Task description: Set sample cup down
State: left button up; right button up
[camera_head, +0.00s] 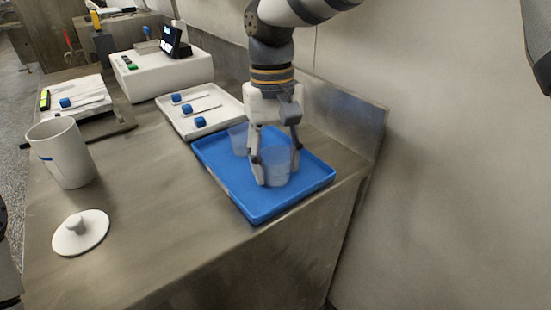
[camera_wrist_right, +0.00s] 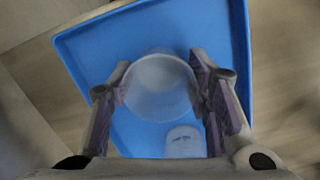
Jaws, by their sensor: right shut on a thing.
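My right gripper (camera_head: 275,158) points down over the blue tray (camera_head: 238,196) with its two fingers on either side of a clear sample cup (camera_head: 279,168). It is shut on this cup, which is upright. In the right wrist view the cup (camera_wrist_right: 160,92) sits between the finger pads of the gripper (camera_wrist_right: 161,88), above the tray (camera_wrist_right: 90,48). The cup's base is at or just above the tray floor; I cannot tell if it touches. A second clear cup (camera_head: 237,138) stands in the tray behind the gripper, and also shows in the wrist view (camera_wrist_right: 184,143). My left gripper is out of view.
A white tray (camera_head: 222,127) with several blue-ended tools adjoins the blue tray. A white scale-like box (camera_head: 165,72) stands behind it. A white canister (camera_head: 66,157) and its lid (camera_head: 80,233) stand at left. A metal upstand and wall bound the right. The front counter is clear.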

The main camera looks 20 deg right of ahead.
jog(key=o, duration=1.2)
jog(key=shift+f, duration=0.1)
jog(key=r, duration=0.4)
jog(key=w+r, duration=0.1)
jog(key=r, duration=0.7)
jog(key=shift+w+r, duration=0.15)
